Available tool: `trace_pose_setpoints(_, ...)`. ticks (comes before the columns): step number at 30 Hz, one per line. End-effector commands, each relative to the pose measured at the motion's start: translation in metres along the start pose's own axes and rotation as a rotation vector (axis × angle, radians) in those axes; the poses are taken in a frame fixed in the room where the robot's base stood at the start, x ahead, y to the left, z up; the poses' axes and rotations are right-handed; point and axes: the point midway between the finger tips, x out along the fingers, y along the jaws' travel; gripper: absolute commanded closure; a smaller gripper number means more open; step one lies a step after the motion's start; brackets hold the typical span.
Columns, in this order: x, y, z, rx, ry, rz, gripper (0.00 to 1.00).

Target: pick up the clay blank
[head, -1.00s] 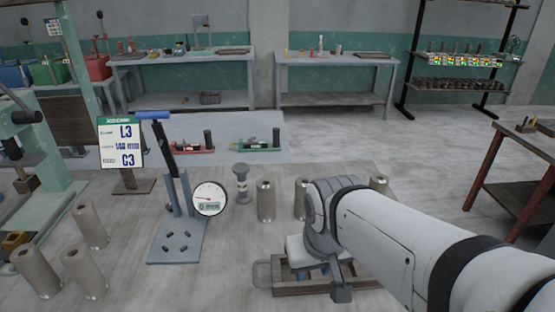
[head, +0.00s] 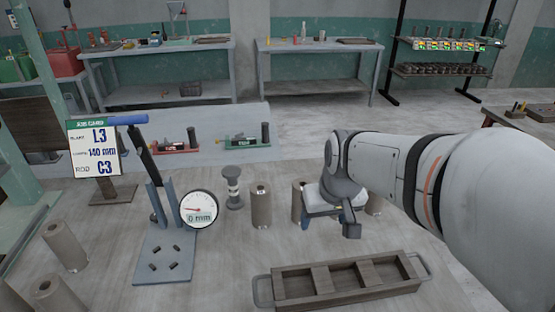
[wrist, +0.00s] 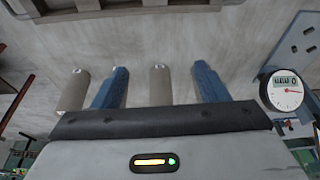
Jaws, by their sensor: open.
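Several grey-brown clay blanks stand upright on the table. One blank (head: 261,205) is left of my gripper (head: 318,212). Another blank (head: 297,200) is partly hidden behind my gripper, and one more (head: 375,204) shows partly past my arm at the right. In the wrist view, my gripper (wrist: 161,78) is open, with its two blue fingers apart. A blank (wrist: 160,88) appears between the fingers in the picture; I cannot tell whether it is within their reach. Another blank (wrist: 74,90) is left of the left finger. Nothing is held.
A wooden tray (head: 283,282) with compartments lies at the front. A blue-handled press (head: 166,262) with a round gauge (head: 199,209) stands at left, beside a sign (head: 93,149) reading L3, 140 mm, C3. More blanks (head: 64,247) stand far left. A grey post (head: 233,188) stands behind the gauge.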

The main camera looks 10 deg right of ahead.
Motion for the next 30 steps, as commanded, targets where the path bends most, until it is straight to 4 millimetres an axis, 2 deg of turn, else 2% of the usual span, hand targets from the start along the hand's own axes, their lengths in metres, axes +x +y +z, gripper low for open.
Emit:
trace_pose_setpoints(1, 0.013, 0.002, -0.024, -0.009, 0.006, -0.005, 0.28)
trace_pose_setpoints(4, 0.033, 0.005, -0.067, -0.031, 0.035, -0.013, 0.21)
trace_pose_setpoints(6, 0.048, 0.007, -0.094, -0.044, 0.054, -0.016, 0.21)
trace_pose_setpoints(9, 0.066, 0.011, -0.124, -0.059, 0.078, -0.019, 0.21)
trace_pose_setpoints(12, 0.08, 0.013, -0.144, -0.07, 0.094, -0.019, 0.21)
trace_pose_setpoints(18, 0.098, 0.015, -0.158, -0.077, 0.105, -0.019, 0.21)
trace_pose_setpoints(26, 0.127, 0.013, -0.162, -0.077, 0.104, -0.02, 0.21)
trace_pose_setpoints(30, 0.148, 0.011, -0.164, -0.076, 0.103, -0.019, 0.21)
